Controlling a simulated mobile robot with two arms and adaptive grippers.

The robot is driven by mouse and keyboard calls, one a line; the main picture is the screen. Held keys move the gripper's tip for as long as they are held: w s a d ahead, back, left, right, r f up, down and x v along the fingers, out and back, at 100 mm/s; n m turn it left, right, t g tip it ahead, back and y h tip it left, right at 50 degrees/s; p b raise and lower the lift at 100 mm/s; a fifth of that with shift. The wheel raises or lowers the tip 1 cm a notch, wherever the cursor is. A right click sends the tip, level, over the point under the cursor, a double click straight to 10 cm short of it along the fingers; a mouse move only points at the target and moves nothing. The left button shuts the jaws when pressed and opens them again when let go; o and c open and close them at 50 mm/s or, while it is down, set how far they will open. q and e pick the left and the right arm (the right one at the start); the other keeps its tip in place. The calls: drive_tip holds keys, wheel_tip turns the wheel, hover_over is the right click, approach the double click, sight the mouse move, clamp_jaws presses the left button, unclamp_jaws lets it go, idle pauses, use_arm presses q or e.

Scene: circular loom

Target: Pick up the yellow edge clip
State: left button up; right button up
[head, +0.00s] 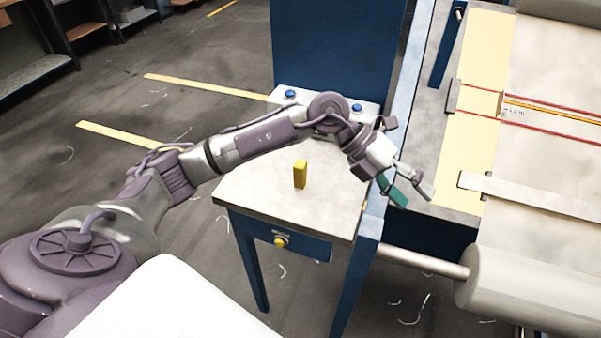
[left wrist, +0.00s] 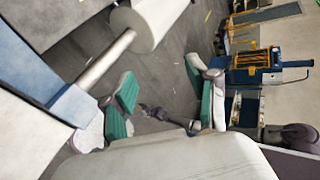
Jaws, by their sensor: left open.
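The yellow edge clip (head: 300,174) is a small upright yellow block. It stands on the bare grey top of a small blue table (head: 262,199), near the middle. My left gripper (head: 409,193) is to the right of the clip, past the table's right edge, with its fingers pointing down and to the right. It is open and empty, and apart from the clip. The clip cannot be made out in that view.
A tall blue panel (head: 337,45) with blue buttons rises behind the table. A drawer with a yellow knob (head: 281,241) is at its front. To the right is the loom with its large roller (head: 520,280) and red cords. The tabletop around the clip is clear.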

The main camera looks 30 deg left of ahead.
use_arm(q)
drive_tip(key=w+a+f+n+y, duration=0.1)
drive_tip(key=w+a+f+y, duration=0.15)
drive_tip(key=a+y, duration=0.8)
wheel_tip(320, 180, up, 3)
drive_tip(key=n+g, duration=0.1)
drive_tip(key=n, duration=0.1)
hover_over(300, 162)
drive_tip(key=shift+d+y, duration=0.35)
drive_tip(key=shift+d, duration=0.05)
drive_tip(key=f, duration=0.2)
drive_tip(key=f+p, duration=0.1)
drive_tip(key=f, duration=0.4)
drive_tip(key=shift+a+f+p, duration=0.25)
drive_tip(key=shift+a+p, duration=0.1)
drive_tip(key=shift+f, duration=0.25)
drive_tip(key=f, duration=0.1)
drive_tip(key=f+p, duration=0.1)
drive_tip(key=f, duration=0.1)
drive_tip(key=f+p, duration=0.1)
drive_tip(key=shift+s+f, duration=0.25)
drive_tip(key=shift+f, duration=0.15)
drive_tip(key=shift+d+f, duration=0.1)
drive_tip(key=shift+f, duration=0.2)
clamp_jaws()
drive_tip(key=shift+r, duration=0.1)
